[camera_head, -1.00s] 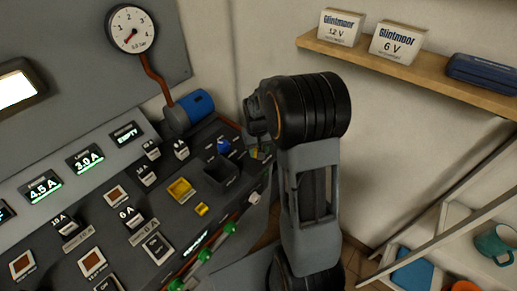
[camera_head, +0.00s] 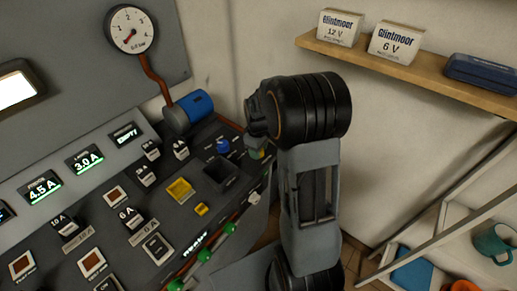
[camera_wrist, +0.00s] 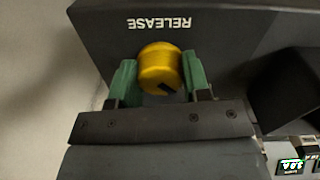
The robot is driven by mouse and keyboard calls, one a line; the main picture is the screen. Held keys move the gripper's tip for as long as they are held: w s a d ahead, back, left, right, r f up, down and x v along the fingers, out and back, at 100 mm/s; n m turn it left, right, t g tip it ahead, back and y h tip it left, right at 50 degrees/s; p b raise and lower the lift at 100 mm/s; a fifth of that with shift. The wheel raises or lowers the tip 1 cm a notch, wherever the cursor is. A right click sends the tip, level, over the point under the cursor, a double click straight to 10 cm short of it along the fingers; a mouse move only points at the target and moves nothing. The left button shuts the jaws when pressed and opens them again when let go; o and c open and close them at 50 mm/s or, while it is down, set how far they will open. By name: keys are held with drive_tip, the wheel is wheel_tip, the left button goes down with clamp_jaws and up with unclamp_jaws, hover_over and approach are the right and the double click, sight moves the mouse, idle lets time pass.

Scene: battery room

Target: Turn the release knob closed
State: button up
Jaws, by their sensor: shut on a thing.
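The release knob (camera_wrist: 160,66) is a round yellow knob in the wrist view, below the upside-down word RELEASE on a dark panel (camera_wrist: 225,25). A dark mark on its lower face points obliquely. My gripper (camera_wrist: 159,82) has its two green fingers on either side of the knob and is shut on it. In the head view my gripper (camera_head: 257,149) is at the right end of the sloping console, mostly hidden by my wrist. The knob cannot be made out clearly there.
The console (camera_head: 140,190) carries switches, yellow buttons (camera_head: 180,190), a blue knob (camera_head: 223,146) and lit displays. A blue cylinder (camera_head: 195,106) and a pressure gauge (camera_head: 132,29) are behind. A wall shelf (camera_head: 420,65) with boxes is at upper right.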

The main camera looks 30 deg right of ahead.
drive_tip(key=shift+w+r+n, duration=0.1)
drive_tip(key=shift+n, duration=0.3)
drive_tip(key=o, duration=0.9)
wheel_tip(320, 180, up, 14)
drive_tip(key=shift+a+f, duration=0.15)
idle(0.8)
drive_tip(key=s+a+m+t, duration=0.1)
drive_tip(key=s+a+m, duration=0.1)
drive_tip(key=s, duration=0.3)
drive_tip(key=s+a+m+t+p, duration=0.1)
drive_tip(key=s+a+m, duration=0.2)
drive_tip(key=s+a, duration=0.1)
drive_tip(key=s+a+m+t, duration=0.1)
drive_tip(key=s+a+m, duration=0.1)
drive_tip(key=s, duration=0.5)
drive_tip(key=shift+a+f, duration=0.1)
drive_tip(key=shift+a, duration=0.6)
